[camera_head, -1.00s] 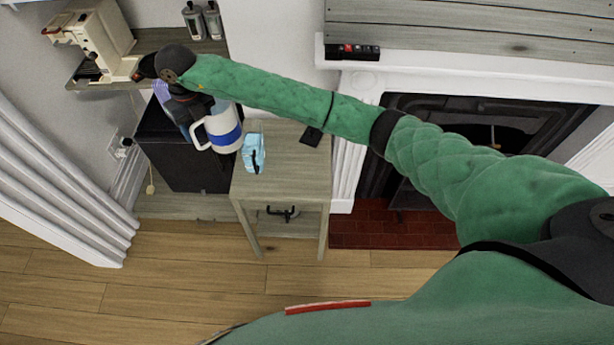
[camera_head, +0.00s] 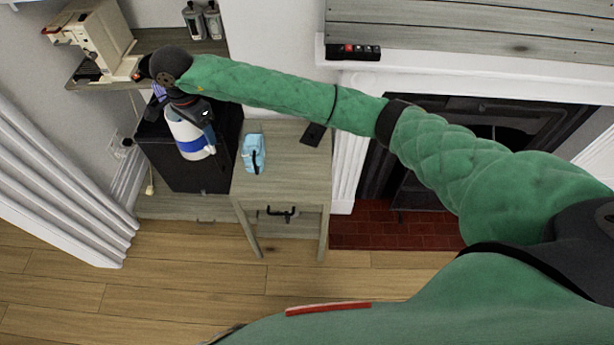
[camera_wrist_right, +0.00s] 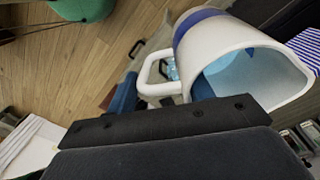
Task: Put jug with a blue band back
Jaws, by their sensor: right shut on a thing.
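The white jug with a blue band (camera_head: 188,130) hangs below my right gripper (camera_head: 187,101) in the head view, in front of the black cabinet. My right gripper is shut on the jug; its fingertips are mostly hidden by my own wrist. In the right wrist view the jug (camera_wrist_right: 205,42) shows its open mouth, pale blue inside, and its white handle on the left. The dark right gripper (camera_wrist_right: 170,122) is close against the jug's rim there; the exact grip point is hidden. My left gripper is not in view.
The black cabinet (camera_head: 190,176) stands left of a small wooden table (camera_head: 290,178). On the table are a light blue object (camera_head: 253,154) and a dark flat object (camera_head: 313,134). A shelf behind holds a cream coffee machine (camera_head: 97,38) and two canisters (camera_head: 203,20).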

